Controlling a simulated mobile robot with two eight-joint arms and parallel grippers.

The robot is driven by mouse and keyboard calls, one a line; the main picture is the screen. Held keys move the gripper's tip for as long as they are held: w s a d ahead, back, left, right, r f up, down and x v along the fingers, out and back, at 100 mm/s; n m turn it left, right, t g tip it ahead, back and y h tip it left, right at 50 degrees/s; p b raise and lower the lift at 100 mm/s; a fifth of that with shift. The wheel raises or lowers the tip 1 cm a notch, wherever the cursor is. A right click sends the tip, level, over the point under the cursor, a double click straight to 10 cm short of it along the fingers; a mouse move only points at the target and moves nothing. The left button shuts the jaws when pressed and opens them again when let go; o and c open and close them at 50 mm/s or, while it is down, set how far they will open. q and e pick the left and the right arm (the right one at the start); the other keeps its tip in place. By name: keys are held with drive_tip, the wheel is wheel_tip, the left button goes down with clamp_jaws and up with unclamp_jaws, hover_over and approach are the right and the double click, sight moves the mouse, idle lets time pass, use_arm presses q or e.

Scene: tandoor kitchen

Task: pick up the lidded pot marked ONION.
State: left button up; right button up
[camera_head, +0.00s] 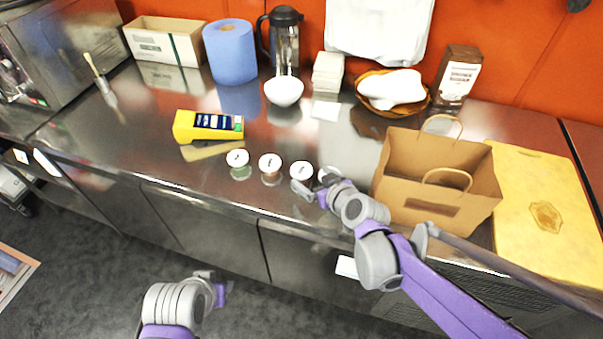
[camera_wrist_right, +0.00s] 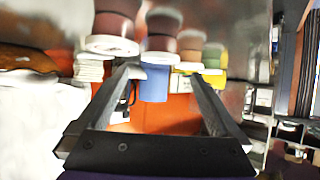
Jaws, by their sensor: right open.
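Several small pots with white lids stand in a row near the counter's front edge. From the left, they are a greenish-sided pot (camera_head: 238,159), a brownish one (camera_head: 270,163), a third (camera_head: 301,171) and a fourth at the right end (camera_head: 328,175). Dark lid marks are too small to read, so I cannot tell which says ONION. My right gripper (camera_head: 322,190) is open close by the right-end pot, partly covering it. In the right wrist view, upside down and blurred, pots (camera_wrist_right: 162,43) show beyond its open, empty jaws (camera_wrist_right: 162,76). My left gripper (camera_head: 220,288) is low, before the counter.
A brown paper bag (camera_head: 430,185) stands just right of the right gripper, beside a yellow board (camera_head: 548,222). A yellow device (camera_head: 208,126) lies behind the pots at left. A white bowl (camera_head: 284,92) and blue roll (camera_head: 230,52) stand farther back. The counter left of the pots is clear.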

sight(301, 170)
drive_tip(key=shift+x, duration=3.2)
drive_tip(key=shift+r, duration=0.1)
drive_tip(key=c, duration=1.2)
